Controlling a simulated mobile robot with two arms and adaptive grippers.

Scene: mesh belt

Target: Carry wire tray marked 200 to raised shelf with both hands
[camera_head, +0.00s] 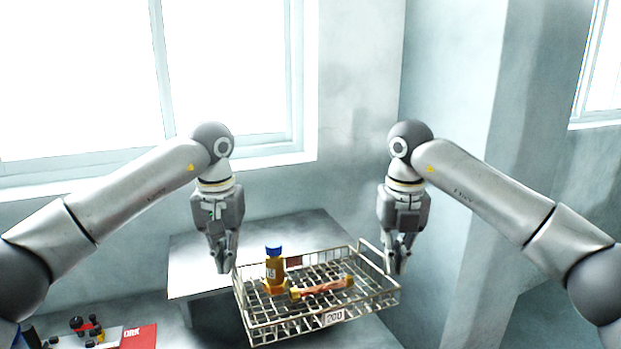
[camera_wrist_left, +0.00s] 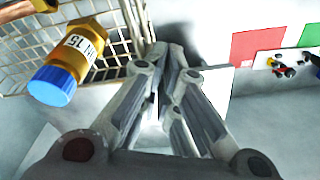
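The wire tray (camera_head: 365,305), marked 200 on its front label (camera_head: 334,317), is between my two grippers, overlapping the grey raised shelf (camera_head: 195,270) in the head view. My right gripper (camera_head: 397,268) appears shut on the right end handle. The fingertip contacts are partly hidden. Clearance below the tray is unclear.
A red sheet (camera_head: 139,337) and small black and red parts (camera_head: 86,326) lie at the lower left. A window wall stands behind the shelf, and a wall corner is at the right. The shelf's left part is bare.

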